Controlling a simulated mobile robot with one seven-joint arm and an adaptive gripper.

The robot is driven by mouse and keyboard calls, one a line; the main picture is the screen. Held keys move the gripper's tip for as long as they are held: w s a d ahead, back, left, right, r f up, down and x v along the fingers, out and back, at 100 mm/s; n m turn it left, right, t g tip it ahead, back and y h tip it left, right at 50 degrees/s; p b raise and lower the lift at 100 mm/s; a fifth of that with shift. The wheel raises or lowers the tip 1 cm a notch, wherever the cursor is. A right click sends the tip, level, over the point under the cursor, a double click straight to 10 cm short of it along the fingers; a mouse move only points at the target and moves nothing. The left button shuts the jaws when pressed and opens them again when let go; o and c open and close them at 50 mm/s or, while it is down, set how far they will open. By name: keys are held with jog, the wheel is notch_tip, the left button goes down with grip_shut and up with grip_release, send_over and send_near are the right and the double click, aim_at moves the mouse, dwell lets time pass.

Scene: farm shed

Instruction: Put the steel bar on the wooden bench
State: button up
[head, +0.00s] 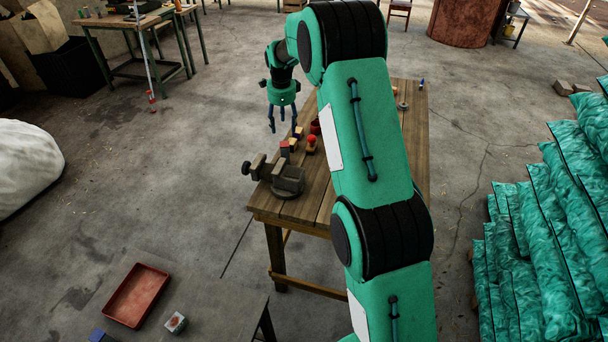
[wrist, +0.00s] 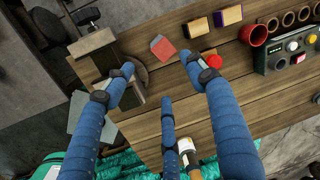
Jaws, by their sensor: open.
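The wooden bench (head: 300,210) stands under my arm in the head view, and its planks (wrist: 245,105) fill much of the wrist view. I cannot pick out a steel bar for certain in either view. My gripper (head: 283,128) hangs with its blue fingers pointing down at the bench's left edge. My arm hides much of the bench's middle in the head view.
A vise (head: 288,180) sits at the bench's near left corner. A red-topped block (wrist: 162,47), a red-knobbed object (wrist: 210,62), a red mug (wrist: 253,35) and a button box (wrist: 290,50) are on the bench. A red tray (head: 136,296) lies on the near table.

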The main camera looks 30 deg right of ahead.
jog(key=s+a+r+n+t, duration=0.1)
jog(key=s+a+r+n, duration=0.45)
jog(key=s+r, duration=0.7)
jog(key=s+a+r+n+t, duration=0.1)
jog(key=s+a+r+n, duration=0.45)
jog(key=s+r, duration=0.65)
jog(key=s+a+n, duration=0.2)
jog(key=s+n, duration=0.1)
jog(key=s, duration=0.7)
jog(key=s+a+f+n+t, duration=0.1)
jog(key=s+a+n, duration=0.2)
jog(key=s, duration=0.8)
jog(key=s+a+f+n+t, duration=0.1)
jog(key=s+n, duration=0.4)
jog(key=s, duration=0.6)
jog(key=shift+a+f+y, duration=0.2)
jog(key=shift+a+y, duration=0.1)
jog(key=shift+a, duration=0.5)
notch_tip(320, 180, down, 6)
jog(key=b, duration=0.5)
jog(key=shift+r+b, duration=0.2)
jog(key=shift+b, duration=0.1)
jog(key=shift+r, duration=0.1)
